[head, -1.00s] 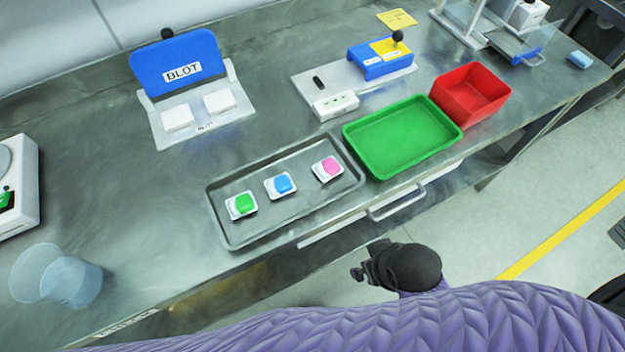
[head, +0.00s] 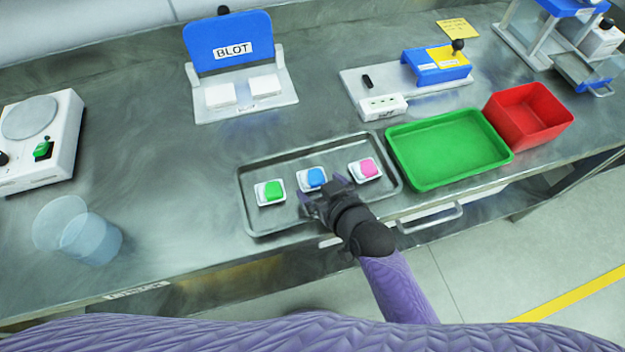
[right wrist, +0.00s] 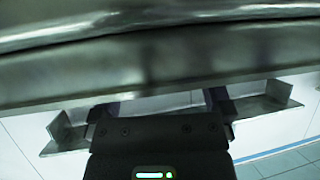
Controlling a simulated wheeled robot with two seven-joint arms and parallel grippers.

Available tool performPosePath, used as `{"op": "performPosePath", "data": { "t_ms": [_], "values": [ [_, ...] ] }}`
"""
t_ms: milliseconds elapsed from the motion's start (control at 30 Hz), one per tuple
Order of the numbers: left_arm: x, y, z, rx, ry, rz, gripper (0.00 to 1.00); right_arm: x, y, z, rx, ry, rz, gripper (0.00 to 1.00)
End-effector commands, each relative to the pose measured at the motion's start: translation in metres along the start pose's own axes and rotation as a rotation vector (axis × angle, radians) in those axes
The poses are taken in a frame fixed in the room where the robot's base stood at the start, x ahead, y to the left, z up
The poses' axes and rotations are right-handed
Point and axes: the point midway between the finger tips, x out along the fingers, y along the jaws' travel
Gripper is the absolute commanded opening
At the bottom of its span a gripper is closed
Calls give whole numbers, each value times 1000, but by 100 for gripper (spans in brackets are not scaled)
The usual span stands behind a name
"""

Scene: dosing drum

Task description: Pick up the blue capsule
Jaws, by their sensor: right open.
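The blue capsule (head: 317,177) sits in a small white holder in the middle of the grey metal tray (head: 246,201). A green capsule (head: 273,190) is in a holder to its left and a pink capsule (head: 368,168) in one to its right. My right gripper (head: 318,204) is open and empty over the tray's front part, just in front of the blue capsule. The right wrist view shows the gripper (right wrist: 162,100) facing a metal edge, with no capsule visible. My left gripper is not in view.
A green bin (head: 447,150) and a red bin (head: 530,117) stand right of the tray. A blue BLOT stand (head: 233,60) is behind. Bare bench lies left of the tray.

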Motion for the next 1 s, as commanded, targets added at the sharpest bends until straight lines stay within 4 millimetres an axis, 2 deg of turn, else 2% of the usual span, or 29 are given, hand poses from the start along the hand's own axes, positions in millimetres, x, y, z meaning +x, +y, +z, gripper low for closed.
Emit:
{"op": "performPosePath", "data": {
  "t_ms": [33,133,367,733,933,1000],
  "values": [
    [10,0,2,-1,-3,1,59,13,1,5,2,0,0,100],
    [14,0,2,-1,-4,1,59,25,1,4,1,-1,0,100],
    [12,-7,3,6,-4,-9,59,27,1,1,0,-1,1,100],
    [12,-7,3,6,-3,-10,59,26,1,1,1,-1,1,24],
    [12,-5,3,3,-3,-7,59,26,1,0,1,-1,1,22],
    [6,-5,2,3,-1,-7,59,22,1,-8,1,2,1,22]
  ]
}}
